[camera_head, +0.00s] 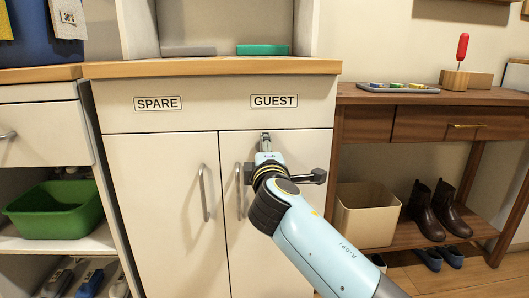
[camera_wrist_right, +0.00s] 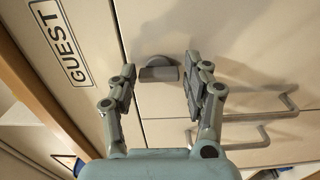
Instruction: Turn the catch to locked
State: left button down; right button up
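The catch (camera_head: 265,139) is a small grey metal piece at the top of the cabinet's right door, under the GUEST label (camera_head: 274,101). In the right wrist view the catch (camera_wrist_right: 158,70) shows as a grey half-round piece with a small raised part. My right gripper (camera_wrist_right: 161,80) is open, with one finger on each side of the catch and a visible gap to each. In the head view my right gripper (camera_head: 272,163) is in front of the door just below the catch and hides part of it. I cannot tell how the catch is set. My left gripper is not in view.
The doors have bar handles (camera_head: 204,193), one partly beside my gripper. A SPARE label (camera_head: 158,103) is at the left. A wooden side table (camera_head: 360,130) with a beige bin (camera_head: 365,214) and boots stands right. A green basin (camera_head: 55,209) sits on the left shelf.

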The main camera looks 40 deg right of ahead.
jog(key=shift+o, duration=1.1)
jog(key=v, duration=0.7)
jog(key=shift+s, duration=0.25)
jog(key=shift+a, duration=0.1)
